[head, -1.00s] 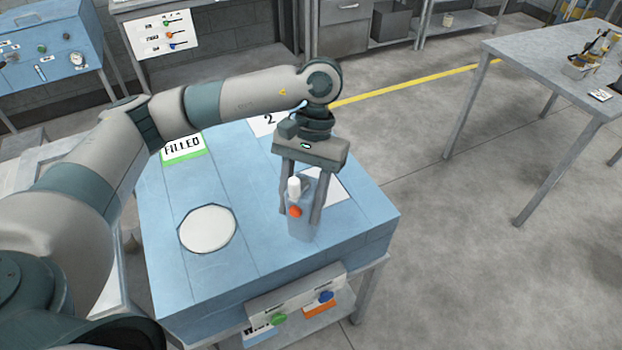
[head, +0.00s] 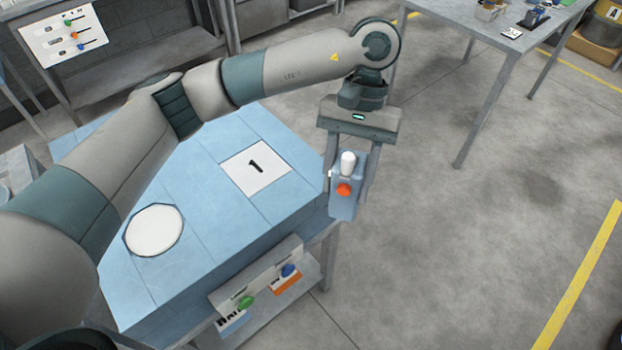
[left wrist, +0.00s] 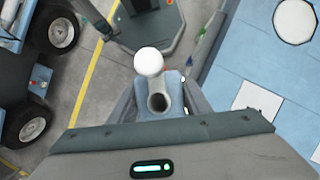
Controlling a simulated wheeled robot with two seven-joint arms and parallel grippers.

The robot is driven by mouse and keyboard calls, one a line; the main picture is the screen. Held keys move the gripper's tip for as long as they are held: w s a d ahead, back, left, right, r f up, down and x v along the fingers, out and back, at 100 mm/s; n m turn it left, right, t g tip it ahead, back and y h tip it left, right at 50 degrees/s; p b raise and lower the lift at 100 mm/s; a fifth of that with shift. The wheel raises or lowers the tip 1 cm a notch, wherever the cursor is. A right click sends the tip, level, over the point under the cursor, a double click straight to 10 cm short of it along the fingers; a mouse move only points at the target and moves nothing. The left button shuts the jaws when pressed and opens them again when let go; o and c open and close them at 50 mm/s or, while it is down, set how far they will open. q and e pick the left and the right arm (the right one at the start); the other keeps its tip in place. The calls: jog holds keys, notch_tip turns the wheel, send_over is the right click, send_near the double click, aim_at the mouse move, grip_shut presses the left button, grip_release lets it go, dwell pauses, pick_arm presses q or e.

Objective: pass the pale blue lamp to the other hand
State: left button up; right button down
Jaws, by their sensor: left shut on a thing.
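The pale blue lamp (head: 343,195) has a white round top and an orange-red knob on its front. My left gripper (head: 348,185) is shut on it and holds it upright, just off the right end of the blue table. In the left wrist view the lamp (left wrist: 158,104) sits between the fingers, its white ball and a dark round opening facing the camera. My right gripper does not show in the head view, and I cannot make it out in the left wrist view.
The blue table (head: 205,225) carries a white disc (head: 154,230) and a card marked 1 (head: 256,168). A grey table (head: 455,25) stands at the back right.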

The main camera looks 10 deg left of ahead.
pick_arm(q)
jog(key=shift+m, duration=0.3)
jog(key=d, duration=0.3)
jog(key=d+r, duration=0.1)
jog(key=d, duration=0.1)
jog(key=shift+w+d, duration=0.25)
jog(key=shift+d, duration=0.1)
